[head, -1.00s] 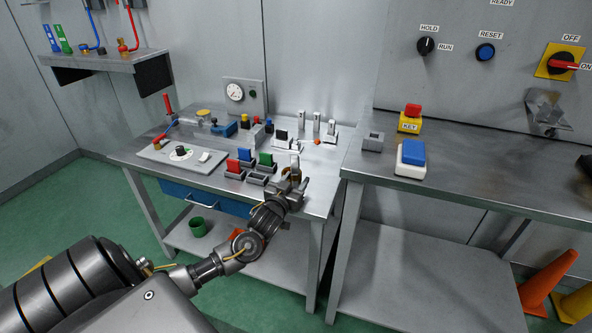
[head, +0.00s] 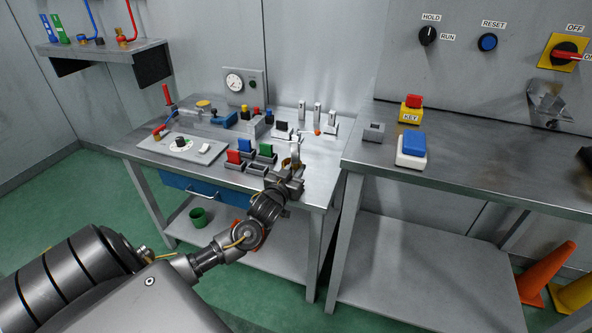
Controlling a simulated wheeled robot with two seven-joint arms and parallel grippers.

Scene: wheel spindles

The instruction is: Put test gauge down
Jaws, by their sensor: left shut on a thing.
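My left gripper (head: 291,167) is low over the front right part of the workbench (head: 222,172). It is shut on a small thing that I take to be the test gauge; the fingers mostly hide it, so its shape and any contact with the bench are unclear. Just left of the gripper is an empty grey holder (head: 258,169). My right gripper is not in view.
Upright metal spindles (head: 317,113) stand behind the gripper. A dial panel (head: 243,86) stands at the back. A control plate (head: 181,147) lies at the left. The right bench holds a blue-topped box (head: 412,147) and a yellow key box (head: 411,113). The bench strip right of the gripper is clear.

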